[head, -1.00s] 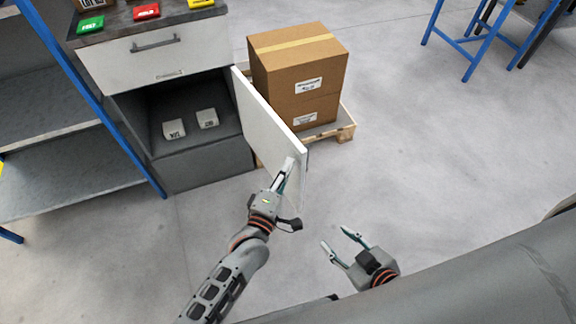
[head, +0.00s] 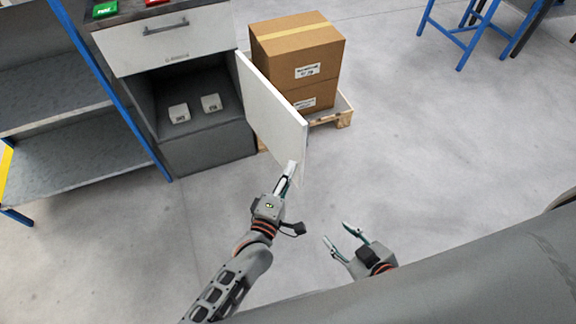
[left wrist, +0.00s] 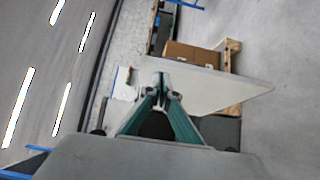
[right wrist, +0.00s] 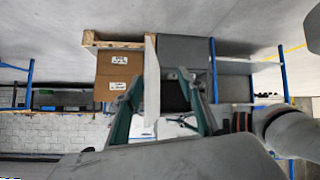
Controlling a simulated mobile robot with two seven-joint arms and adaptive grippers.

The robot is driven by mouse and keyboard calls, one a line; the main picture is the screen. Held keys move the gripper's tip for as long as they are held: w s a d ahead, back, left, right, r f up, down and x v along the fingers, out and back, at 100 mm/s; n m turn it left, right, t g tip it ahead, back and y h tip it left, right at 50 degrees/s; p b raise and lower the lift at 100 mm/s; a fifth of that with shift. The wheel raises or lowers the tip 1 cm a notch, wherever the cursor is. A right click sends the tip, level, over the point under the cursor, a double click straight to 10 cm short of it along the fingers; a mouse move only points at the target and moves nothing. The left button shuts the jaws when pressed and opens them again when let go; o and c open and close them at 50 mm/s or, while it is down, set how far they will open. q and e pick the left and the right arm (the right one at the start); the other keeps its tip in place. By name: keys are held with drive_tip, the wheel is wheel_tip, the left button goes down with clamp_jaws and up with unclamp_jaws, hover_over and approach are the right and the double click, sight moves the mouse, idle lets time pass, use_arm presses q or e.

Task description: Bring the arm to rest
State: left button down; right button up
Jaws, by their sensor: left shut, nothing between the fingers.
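My left gripper (head: 289,172) is shut and empty, beside the lower free edge of the open white cabinet door (head: 271,112) in the head view. In the left wrist view its fingers (left wrist: 160,84) meet in front of the door (left wrist: 205,88); I cannot tell whether they touch it. My right gripper (head: 338,238) is open and empty above bare floor, right of the left one. In the right wrist view its fingers (right wrist: 160,95) stand apart, with the door's edge seen between them in the distance.
The cabinet (head: 205,154) stands open with two small white boxes (head: 179,113) inside. A stacked carton (head: 300,58) sits on a wooden pallet (head: 346,117) behind the door. A blue-framed shelf (head: 80,168) is at left, a blue-legged table (head: 466,38) far right. The floor at right is clear.

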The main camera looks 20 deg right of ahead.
drive_tip(key=shift+m, duration=0.3)
drive_tip(key=r+p, duration=0.1)
drive_tip(key=p, duration=0.1)
drive_tip(key=a+r+p, duration=0.1)
drive_tip(key=r+p, duration=0.3)
drive_tip(key=p, duration=0.1)
drive_tip(key=shift+s+a+r, duration=0.1)
drive_tip(key=shift+s+a, duration=0.15)
drive_tip(key=shift+a, duration=0.1)
drive_tip(key=c, duration=0.4)
use_arm(q)
drive_tip(key=s+a+m+g+y, duration=0.1)
drive_tip(key=s+a+m, duration=0.4)
drive_tip(key=a, duration=0.6)
drive_tip(key=s+a+f+m+g+y, duration=0.1)
drive_tip(key=s+a+m+y, duration=0.3)
drive_tip(key=s+a, duration=0.4)
drive_tip(key=s+a+f+m+g+y, duration=0.1)
drive_tip(key=s+a+m, duration=0.5)
drive_tip(key=a, duration=0.8)
drive_tip(key=shift+s+a+g+y, duration=0.2)
drive_tip(key=shift+s+g+y, duration=0.25)
drive_tip(key=shift+y, duration=0.55)
use_arm(e)
drive_tip(key=shift+o, duration=0.2)
drive_tip(key=shift+w, duration=0.1)
